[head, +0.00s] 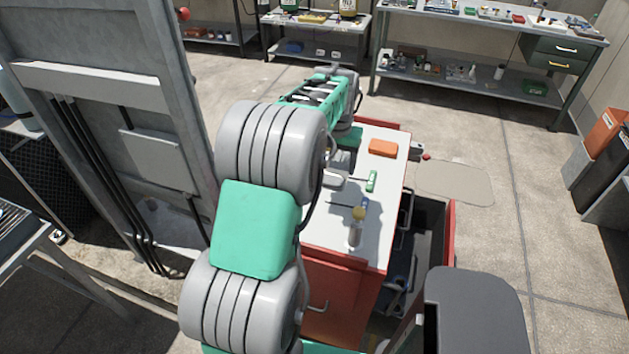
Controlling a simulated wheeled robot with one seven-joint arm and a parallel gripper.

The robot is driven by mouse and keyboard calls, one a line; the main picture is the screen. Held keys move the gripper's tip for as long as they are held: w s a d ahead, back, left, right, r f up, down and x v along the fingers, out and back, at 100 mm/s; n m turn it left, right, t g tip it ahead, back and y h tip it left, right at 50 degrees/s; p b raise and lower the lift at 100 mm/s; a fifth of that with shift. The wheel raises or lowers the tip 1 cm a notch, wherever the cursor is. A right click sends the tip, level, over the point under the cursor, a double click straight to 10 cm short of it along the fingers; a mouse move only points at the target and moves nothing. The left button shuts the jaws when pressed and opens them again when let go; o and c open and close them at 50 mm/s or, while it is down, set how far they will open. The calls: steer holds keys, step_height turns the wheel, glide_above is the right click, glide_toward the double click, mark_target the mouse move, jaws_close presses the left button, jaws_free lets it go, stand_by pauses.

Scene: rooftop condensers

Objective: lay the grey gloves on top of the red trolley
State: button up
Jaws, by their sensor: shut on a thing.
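The red trolley (338,292) stands in the middle, with a pale grey top. On its top lie an orange box (383,148), a small green-handled tool (371,181), a screwdriver with a blue and yellow handle (360,211) and a small pale bottle (355,236). My arm reaches over the left part of the top. My gripper (338,172) is partly hidden behind my arm, over the top's left side, and is shut on the grey gloves. The gloves are mostly hidden; I cannot tell whether they touch the top.
A tall grey metal cabinet (115,120) stands close on the left. Workbenches (490,22) with tools stand at the back. Concrete floor is clear to the right.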

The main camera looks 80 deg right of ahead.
steer(key=w+f, duration=0.2)
steer(key=w+f+p, duration=0.1)
steer(key=w+f, duration=0.1)
steer(key=w+a+f+p, duration=0.1)
steer(key=w+f, duration=0.1)
steer(key=w, duration=0.1)
steer(key=shift+f, duration=0.25)
steer(key=shift+w+f+p, duration=0.2)
steer(key=shift+f+p, duration=0.5)
steer(key=shift+f, duration=1.1)
steer(key=shift+f, duration=0.1)
steer(key=o, duration=1.4)
